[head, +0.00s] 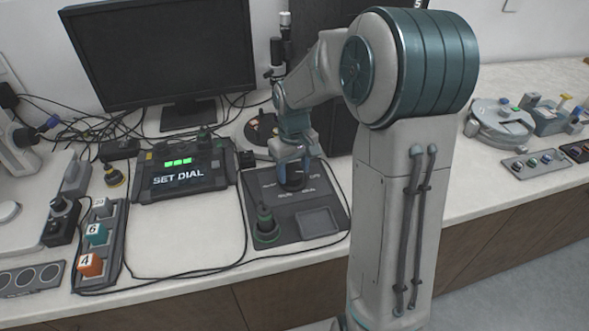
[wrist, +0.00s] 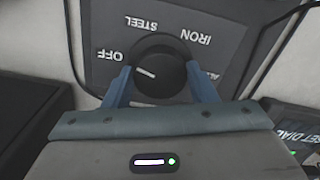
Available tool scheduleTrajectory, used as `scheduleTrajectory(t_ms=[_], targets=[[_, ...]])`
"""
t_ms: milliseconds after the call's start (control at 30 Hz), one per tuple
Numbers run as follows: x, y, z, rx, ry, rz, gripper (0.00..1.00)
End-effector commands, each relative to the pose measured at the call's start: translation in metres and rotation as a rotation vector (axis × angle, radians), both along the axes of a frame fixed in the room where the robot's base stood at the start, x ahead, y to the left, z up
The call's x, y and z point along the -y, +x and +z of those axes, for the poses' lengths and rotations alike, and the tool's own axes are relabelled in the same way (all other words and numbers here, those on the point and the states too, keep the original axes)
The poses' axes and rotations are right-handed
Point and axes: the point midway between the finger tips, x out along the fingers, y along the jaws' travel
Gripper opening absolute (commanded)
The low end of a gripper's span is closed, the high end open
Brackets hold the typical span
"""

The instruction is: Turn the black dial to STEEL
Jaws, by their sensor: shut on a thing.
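The black dial (wrist: 165,66) sits on a dark panel (wrist: 222,60) and fills the middle of the wrist view. Its labels appear upside down: OFF at the left, STEEL at the top, IRON at upper right, and a partly hidden label starting with AL at the right. The dial's white mark points left and slightly up, toward OFF. My gripper (wrist: 160,84) is shut on the dial, one blue finger on each side. In the head view my gripper (head: 291,160) is over the dial (head: 292,180) from above and partly hides the panel lettering.
A display box (head: 182,170) reading SET DIAL stands left of the panel. A rack (head: 100,240) of numbered blocks stands further left. Cables lie along the counter.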

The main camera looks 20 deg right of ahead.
Motion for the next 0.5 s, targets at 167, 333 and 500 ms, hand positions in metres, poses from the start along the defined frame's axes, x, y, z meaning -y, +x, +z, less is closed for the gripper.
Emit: scheduleTrajectory(t_ms=[167, 333, 500], targets=[[-0.0013, -0.0003, -0.0011, 0.0, -0.001, -0.167, 0.29], [-0.0022, -0.0006, -0.0011, -0.002, -0.001, -0.326, 0.29], [-0.0027, -0.0007, -0.001, -0.002, 0.0, -0.476, 0.29]])
